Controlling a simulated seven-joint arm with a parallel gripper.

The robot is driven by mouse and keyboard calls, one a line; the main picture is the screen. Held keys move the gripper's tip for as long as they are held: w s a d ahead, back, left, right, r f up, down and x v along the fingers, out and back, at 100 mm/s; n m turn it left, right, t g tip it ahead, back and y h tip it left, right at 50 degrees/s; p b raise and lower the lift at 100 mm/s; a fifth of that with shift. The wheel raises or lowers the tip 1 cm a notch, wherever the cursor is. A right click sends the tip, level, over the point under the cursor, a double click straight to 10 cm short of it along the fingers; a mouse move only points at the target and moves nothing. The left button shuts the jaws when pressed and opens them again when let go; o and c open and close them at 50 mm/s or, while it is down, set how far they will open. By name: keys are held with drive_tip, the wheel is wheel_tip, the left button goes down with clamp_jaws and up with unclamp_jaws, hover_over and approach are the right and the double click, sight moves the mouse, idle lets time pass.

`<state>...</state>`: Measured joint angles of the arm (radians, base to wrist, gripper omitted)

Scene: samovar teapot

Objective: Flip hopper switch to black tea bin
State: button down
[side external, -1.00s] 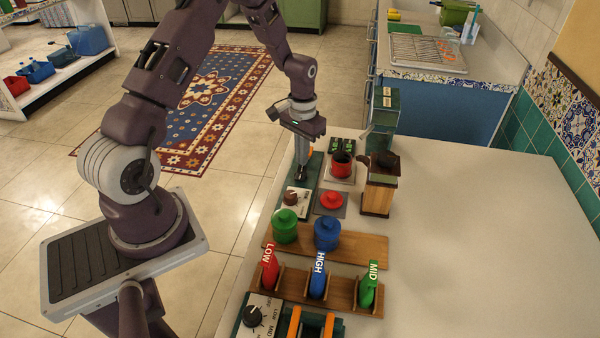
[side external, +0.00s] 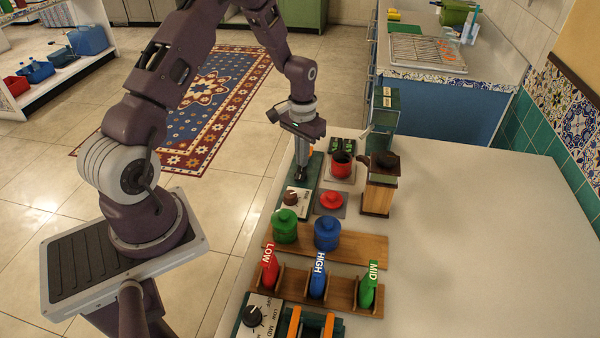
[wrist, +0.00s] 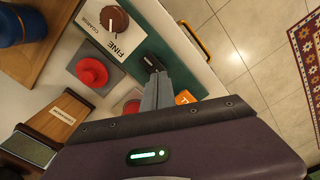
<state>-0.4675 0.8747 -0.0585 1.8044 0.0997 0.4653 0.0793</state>
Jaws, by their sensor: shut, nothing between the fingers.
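My gripper (side external: 301,177) is shut and empty, pointing down over the green base panel at the table's left edge. In the wrist view its fingertips (wrist: 153,64) are over the green panel (wrist: 152,42), beside a white plate. A small orange part (wrist: 185,97) with a white mark sits on the panel next to the fingers, partly hidden by my gripper. I cannot tell whether it is the hopper switch. A green hopper-like tower (side external: 385,112) stands farther back. No bin is clearly readable as black tea.
A brown knob (wrist: 115,19) on the FINE/COARSE plate and a red knob (wrist: 92,71) are close by. The table's right side is clear.

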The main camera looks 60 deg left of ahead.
drive_tip(key=shift+f, duration=0.75)
idle(0.3)
drive_tip(key=shift+r, duration=3.55)
drive_tip(key=s+d+r+t, duration=0.15)
drive_tip(key=d+r, duration=0.35)
drive_tip(key=r, duration=0.6)
drive_tip(key=s+d+r+m+t, duration=0.2)
drive_tip(key=s+d+r+t, duration=0.1)
drive_tip(key=s+d+r, duration=0.75)
drive_tip(key=s+d+r+m+t, duration=0.1)
drive_tip(key=s, duration=1.1)
drive_tip(key=shift+d+r, duration=0.25)
drive_tip(key=shift+d, duration=0.15)
